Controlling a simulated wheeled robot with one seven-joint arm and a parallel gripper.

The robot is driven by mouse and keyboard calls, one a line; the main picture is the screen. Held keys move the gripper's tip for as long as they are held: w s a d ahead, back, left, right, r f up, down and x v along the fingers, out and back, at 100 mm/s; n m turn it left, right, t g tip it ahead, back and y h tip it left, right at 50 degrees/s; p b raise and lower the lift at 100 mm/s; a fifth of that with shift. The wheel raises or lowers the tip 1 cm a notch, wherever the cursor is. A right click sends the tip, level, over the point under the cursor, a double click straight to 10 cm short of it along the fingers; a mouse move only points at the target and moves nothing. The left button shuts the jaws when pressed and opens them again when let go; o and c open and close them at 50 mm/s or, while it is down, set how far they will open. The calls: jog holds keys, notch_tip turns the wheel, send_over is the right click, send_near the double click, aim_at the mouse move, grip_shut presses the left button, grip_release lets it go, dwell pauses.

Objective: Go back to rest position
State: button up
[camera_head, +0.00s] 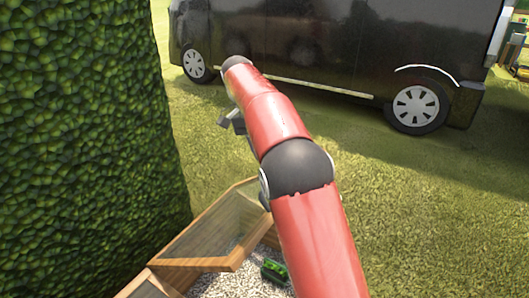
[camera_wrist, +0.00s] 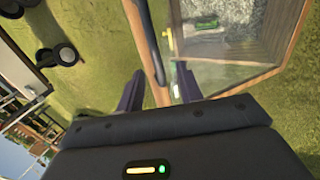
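My gripper (camera_wrist: 158,90) shows in the wrist view with its two dark fingers apart and nothing held between them. A wooden frame edge (camera_wrist: 146,40) passes behind the gap between the fingers. In the head view my gripper (camera_head: 233,122) is a small dark shape beside my red arm, partly hidden by it. It is above the wooden box's glazed lid (camera_head: 232,265), with a visible gap in the picture. The lid is tilted up over a bed of pale gravel (camera_head: 225,284).
A green object (camera_head: 274,271) lies on the gravel, partly behind my arm. A tall hedge (camera_head: 80,140) fills the left side. A black van (camera_head: 320,45) stands at the back. Open grass (camera_head: 430,200) lies to the right.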

jog(key=shift+r, duration=0.1)
jog(key=s+d+r+n+t+y, duration=0.1)
jog(key=s+d+r+n+t, duration=0.2)
jog(key=s, duration=0.4)
jog(key=s+d+r+n+t+y, duration=0.1)
jog(key=s+d+r+y, duration=0.15)
jog(key=s+d, duration=0.4)
jog(key=s+f+n+t, duration=0.1)
jog(key=s+f, duration=0.3)
jog(key=s, duration=0.5)
jog(key=s+f+n+t, duration=0.2)
jog(key=s+f, duration=0.3)
jog(key=s, duration=0.4)
jog(key=shift+s+d+t, duration=0.35)
jog(key=shift+d+t, duration=0.1)
jog(key=shift+t, duration=0.05)
jog(key=shift+r, duration=0.1)
